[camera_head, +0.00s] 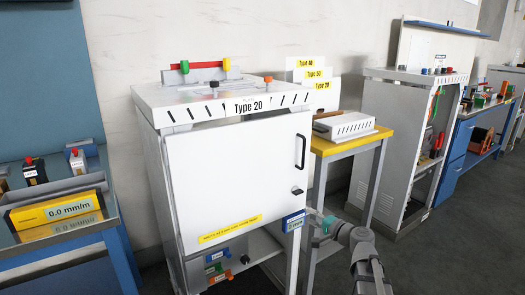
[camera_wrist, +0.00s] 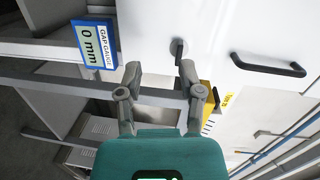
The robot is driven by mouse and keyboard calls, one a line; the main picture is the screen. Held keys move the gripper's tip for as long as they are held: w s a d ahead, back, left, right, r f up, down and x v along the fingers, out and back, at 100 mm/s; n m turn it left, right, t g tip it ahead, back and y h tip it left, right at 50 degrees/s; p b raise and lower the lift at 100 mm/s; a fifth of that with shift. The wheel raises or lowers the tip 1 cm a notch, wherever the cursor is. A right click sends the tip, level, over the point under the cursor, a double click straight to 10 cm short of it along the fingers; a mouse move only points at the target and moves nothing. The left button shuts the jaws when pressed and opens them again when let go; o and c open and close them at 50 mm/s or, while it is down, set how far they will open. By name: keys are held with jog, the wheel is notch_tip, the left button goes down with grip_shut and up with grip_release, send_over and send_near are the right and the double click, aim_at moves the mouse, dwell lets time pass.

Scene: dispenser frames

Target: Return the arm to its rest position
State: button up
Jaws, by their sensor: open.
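My gripper (camera_wrist: 160,75) is open and empty in the wrist view, its two grey fingers apart. Between and beyond the fingertips is the white door of the Type 20 cabinet (camera_wrist: 215,25), with a small dark latch (camera_wrist: 178,50) close to the right fingertip; I cannot tell whether they touch. In the head view my arm (camera_head: 355,245) reaches in from the lower right, and its end is at the lower right corner of the cabinet door (camera_head: 235,180). A blue gap gauge reading 0 mm (camera_wrist: 94,43) is at the door's corner, left of the fingers.
The black door handle (camera_wrist: 268,64) is right of my gripper. A yellow-topped table (camera_head: 350,146) with a white box stands right of the cabinet. An open grey cabinet (camera_head: 405,150) is farther right. A blue bench (camera_head: 115,225) stands left. Grey floor is open at lower right.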

jog(key=s+a+f+n+g+h, duration=0.2)
jog(key=s+a+f+n+g, duration=0.5)
jog(key=f, duration=0.3)
jog(key=s+d+f+n+g+h, duration=0.1)
jog(key=s+d+f+g+h, duration=0.1)
jog(key=s+f+g+h, duration=0.3)
jog(key=s+d+f+n+g+h, duration=0.1)
jog(key=s+f+n+g+h, duration=0.1)
jog(key=s, duration=0.6)
notch_tip(320, 180, up, 30)
jog(key=p, duration=3)
jog(key=shift+d+r+h, duration=0.2)
jog(key=shift+r+h, duration=0.05)
jog(key=shift+h, duration=0.05)
